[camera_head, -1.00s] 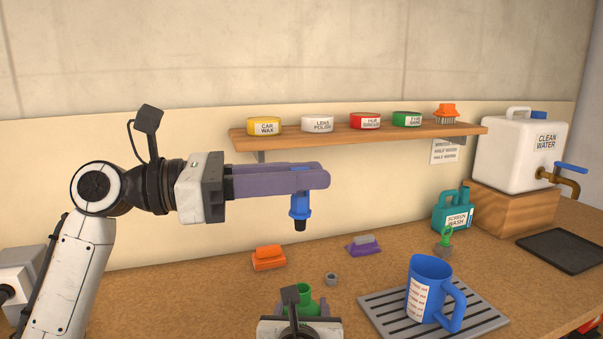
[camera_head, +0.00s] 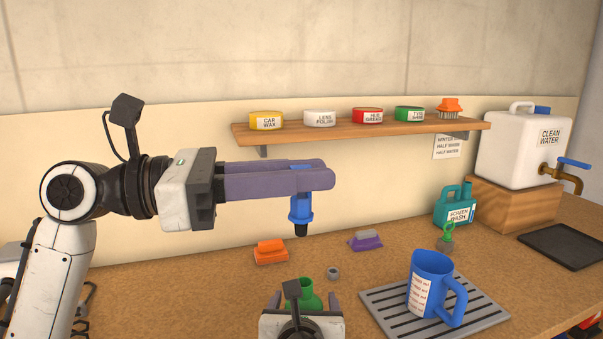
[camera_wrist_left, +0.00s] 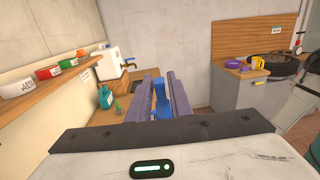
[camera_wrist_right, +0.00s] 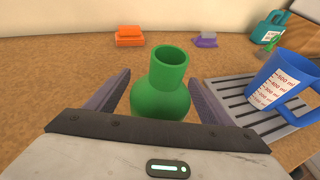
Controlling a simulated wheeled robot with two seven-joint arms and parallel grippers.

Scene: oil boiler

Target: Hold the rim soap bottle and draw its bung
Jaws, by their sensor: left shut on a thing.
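My left gripper (camera_head: 318,180) is shut on a blue bung-like piece (camera_head: 300,208) with a black lower end, hanging upright in the air above the counter. The blue piece also shows between the fingers in the left wrist view (camera_wrist_left: 160,98). A green bottle (camera_wrist_right: 160,95) with a round body and wide open neck stands on the counter; it shows partly in the head view (camera_head: 307,298). No label on it is visible. My right gripper (camera_wrist_right: 160,88) is open, one finger on each side of the green bottle, with gaps showing. Its palm hides the bottle's lower front.
A blue measuring jug (camera_head: 428,285) stands on a grey slatted tray (camera_head: 487,312) right of the bottle. A teal screen-wash can (camera_head: 455,207) stands farther back. A shelf (camera_head: 350,133) holds several tins.

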